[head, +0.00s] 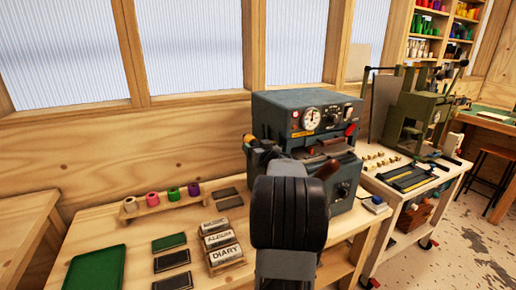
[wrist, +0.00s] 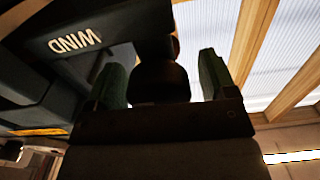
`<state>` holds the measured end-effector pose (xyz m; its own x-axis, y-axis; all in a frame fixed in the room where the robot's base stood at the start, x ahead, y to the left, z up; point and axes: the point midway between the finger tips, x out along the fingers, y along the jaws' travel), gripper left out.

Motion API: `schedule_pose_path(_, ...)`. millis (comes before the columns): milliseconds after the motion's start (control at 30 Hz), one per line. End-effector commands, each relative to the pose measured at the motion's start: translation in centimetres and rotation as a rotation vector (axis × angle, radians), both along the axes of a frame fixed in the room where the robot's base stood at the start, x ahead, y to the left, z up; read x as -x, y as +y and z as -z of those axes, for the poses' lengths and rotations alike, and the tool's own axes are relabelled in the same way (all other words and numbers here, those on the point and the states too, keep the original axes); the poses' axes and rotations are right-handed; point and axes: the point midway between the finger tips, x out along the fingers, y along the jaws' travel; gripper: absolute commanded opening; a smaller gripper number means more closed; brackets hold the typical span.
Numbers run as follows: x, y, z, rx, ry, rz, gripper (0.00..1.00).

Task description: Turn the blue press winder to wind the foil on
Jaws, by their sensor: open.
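The blue-grey press (head: 300,102) stands on the wooden bench, with a dial and small controls on its front. In the wrist view, its dark side (wrist: 60,75) bears the word WIND, seen upside down. My gripper (wrist: 162,72) is open, with one green finger on each side of a dark rounded knob, likely the winder (wrist: 160,82). Light shows between the knob and the fingers, so they look apart. In the head view my dark arm covers the press's lower left, and I cannot make out the fingers there. The winder's blue colour does not show in the shadow.
Coloured foil rolls (head: 172,194) stand on a wooden rack at the left. A green tray (head: 95,272), dark blocks and title plates, one reading DIARY (head: 226,255), lie on the bench. A white cart (head: 405,205) with a green machine stands at the right. Windows are behind.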

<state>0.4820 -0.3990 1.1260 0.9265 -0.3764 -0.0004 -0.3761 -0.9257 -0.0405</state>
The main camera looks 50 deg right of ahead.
Motion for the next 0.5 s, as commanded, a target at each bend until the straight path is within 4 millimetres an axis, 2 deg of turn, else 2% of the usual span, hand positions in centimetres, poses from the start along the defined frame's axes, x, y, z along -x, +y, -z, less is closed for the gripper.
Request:
schedule_pose_path(67,0.01,0.00,0.01,0.000,0.000,0.000,0.77)
schedule_pose_path(500,0.03,0.01,0.01,0.000,0.000,0.000,0.34)
